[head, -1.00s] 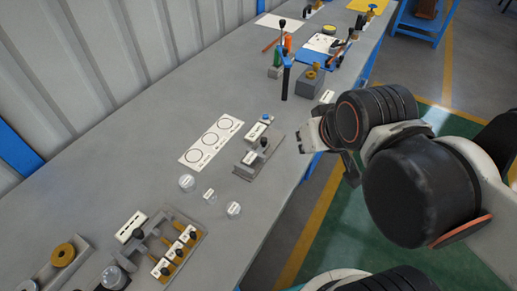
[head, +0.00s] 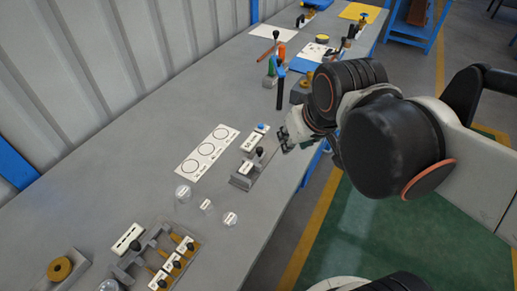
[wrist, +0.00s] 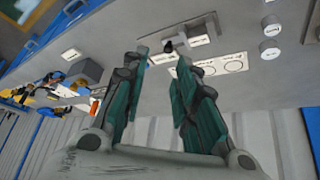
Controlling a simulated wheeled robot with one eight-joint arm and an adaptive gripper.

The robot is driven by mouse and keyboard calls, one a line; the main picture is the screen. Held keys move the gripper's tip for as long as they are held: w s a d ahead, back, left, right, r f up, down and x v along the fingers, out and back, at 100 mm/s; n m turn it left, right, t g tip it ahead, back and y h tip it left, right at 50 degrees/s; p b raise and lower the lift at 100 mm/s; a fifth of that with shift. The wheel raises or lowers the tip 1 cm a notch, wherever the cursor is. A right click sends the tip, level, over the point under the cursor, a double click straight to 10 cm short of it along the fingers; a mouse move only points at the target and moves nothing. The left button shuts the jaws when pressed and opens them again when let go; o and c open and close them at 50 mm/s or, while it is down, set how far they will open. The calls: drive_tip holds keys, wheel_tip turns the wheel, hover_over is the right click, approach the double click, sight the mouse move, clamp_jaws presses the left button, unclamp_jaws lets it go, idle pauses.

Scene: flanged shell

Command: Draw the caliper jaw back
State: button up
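The caliper appears to be the grey slide fixture (head: 263,172) near the front edge of the bench, with a black upright knob (head: 259,152) and a white-labelled block. In the wrist view the black knob (wrist: 168,46) shows beyond and between my fingertips, beside a white label (wrist: 199,40). My gripper (head: 287,138) is just right of the fixture in the head view, partly hidden behind my own arm. In the wrist view my gripper (wrist: 164,60) is open, its two teal-padded fingers apart with nothing between them. Contact with the knob is not visible.
Clear round pieces (head: 183,193) and a rack of labelled levers (head: 160,255) are nearer. A blue-topped post (head: 280,85) stands farther back.

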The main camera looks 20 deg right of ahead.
drive_tip(key=w+a+n+g+p, duration=0.2)
drive_tip(key=w+g, duration=0.1)
drive_tip(key=w, duration=0.5)
drive_tip(key=n+g+p, duration=0.1)
drive_tip(key=n+g, duration=0.1)
drive_tip(key=g, duration=0.1)
approach(259, 148)
wheel_tip(259, 148, down, 10)
drive_tip(key=b, duration=0.4)
drive_tip(key=shift+f+b, duration=0.1)
drive_tip(key=shift+b, duration=0.25)
